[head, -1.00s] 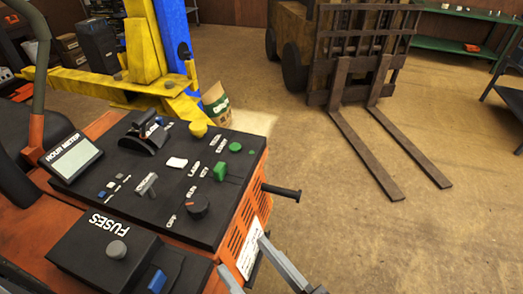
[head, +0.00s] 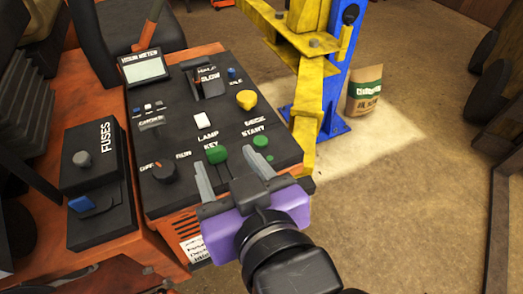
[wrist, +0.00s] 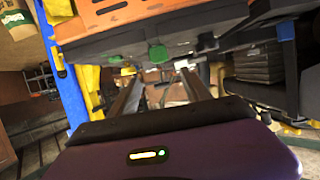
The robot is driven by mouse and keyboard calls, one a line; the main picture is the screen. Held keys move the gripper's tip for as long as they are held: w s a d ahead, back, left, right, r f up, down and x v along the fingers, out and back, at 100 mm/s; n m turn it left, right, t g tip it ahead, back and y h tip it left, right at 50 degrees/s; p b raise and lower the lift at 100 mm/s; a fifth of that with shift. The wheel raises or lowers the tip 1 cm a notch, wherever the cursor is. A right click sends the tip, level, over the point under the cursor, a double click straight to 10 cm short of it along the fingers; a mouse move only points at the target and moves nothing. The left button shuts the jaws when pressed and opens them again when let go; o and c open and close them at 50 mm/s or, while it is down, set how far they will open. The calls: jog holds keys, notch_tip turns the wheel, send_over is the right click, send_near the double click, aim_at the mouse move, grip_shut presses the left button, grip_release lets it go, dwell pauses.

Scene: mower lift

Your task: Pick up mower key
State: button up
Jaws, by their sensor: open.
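The green mower key (head: 217,154) stands in the black control panel (head: 178,118), beside the KEY label. My gripper (head: 224,152) is open and empty at the panel's front edge. In the head view the key shows between its two grey fingers, close to the left one. In the wrist view the key (wrist: 158,53) shows past the gripper (wrist: 160,76), between the lines of the fingers. I cannot tell how much height separates the fingertips from the key.
A green start button (head: 260,141) is right of the key, close to the right finger. A black knob (head: 164,171) is to the left. A yellow knob (head: 246,99) and a throttle lever (head: 208,82) stand behind. The yellow lift arm (head: 303,140) passes right of the panel.

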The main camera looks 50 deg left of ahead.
aim_at(217, 151)
jog(key=shift+f+p+x, duration=0.25)
jog(key=shift+x, duration=1.7)
jog(key=shift+f+p+x, duration=0.25)
jog(key=shift+x, duration=1.7)
jog(key=shift+s+d, duration=0.15)
grip_shut()
